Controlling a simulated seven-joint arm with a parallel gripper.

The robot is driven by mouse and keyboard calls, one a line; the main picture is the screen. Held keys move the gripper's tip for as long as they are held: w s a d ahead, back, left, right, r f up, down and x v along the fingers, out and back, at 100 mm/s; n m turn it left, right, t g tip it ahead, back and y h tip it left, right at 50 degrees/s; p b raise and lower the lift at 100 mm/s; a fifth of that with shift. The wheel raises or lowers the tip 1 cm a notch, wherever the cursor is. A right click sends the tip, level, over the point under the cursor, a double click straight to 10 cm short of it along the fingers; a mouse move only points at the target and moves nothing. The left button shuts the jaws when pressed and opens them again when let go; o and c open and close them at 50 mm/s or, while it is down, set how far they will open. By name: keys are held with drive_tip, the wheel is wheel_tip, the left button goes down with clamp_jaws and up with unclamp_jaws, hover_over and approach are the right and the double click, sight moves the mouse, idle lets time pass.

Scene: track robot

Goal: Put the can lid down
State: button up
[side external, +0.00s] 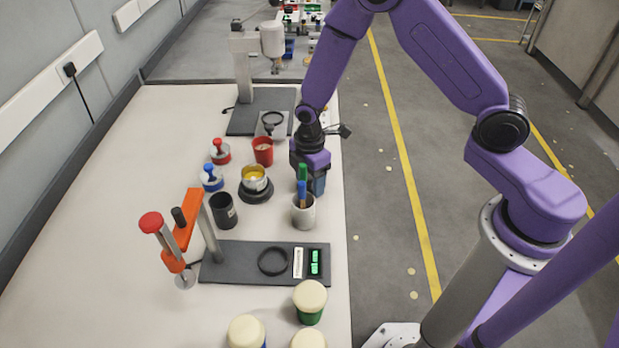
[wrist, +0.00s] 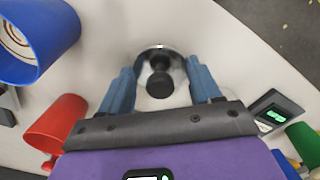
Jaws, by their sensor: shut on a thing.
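An open can with yellow contents (side external: 255,174) stands on a dark round base, left of the gripper.
Red-knobbed (side external: 220,155) and blue-knobbed (side external: 211,184) pieces, a red cup (side external: 263,148) and a black cup (side external: 224,215) stand to the left. An orange-and-grey stand (side external: 184,245) and cream-lidded jars (side external: 310,297) are nearer. The left table is clear.

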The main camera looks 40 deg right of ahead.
drive_tip(key=shift+f, duration=0.15)
drive_tip(key=o, duration=1)
drive_tip(key=shift+o, duration=0.2)
wheel_tip(320, 180, up, 12)
drive_tip(key=s+d+r+m, duration=0.1)
drive_tip(key=s+r, duration=0.2)
drive_tip(key=s, duration=0.6)
drive_tip(key=s+d+r+m, duration=0.1)
drive_tip(key=s+d+r, duration=0.1)
drive_tip(key=s, duration=0.7)
drive_tip(key=s+d+r+m, duration=0.2)
drive_tip(key=s+r, duration=0.3)
drive_tip(key=s, duration=0.4)
drive_tip(key=shift+d, duration=0.25)
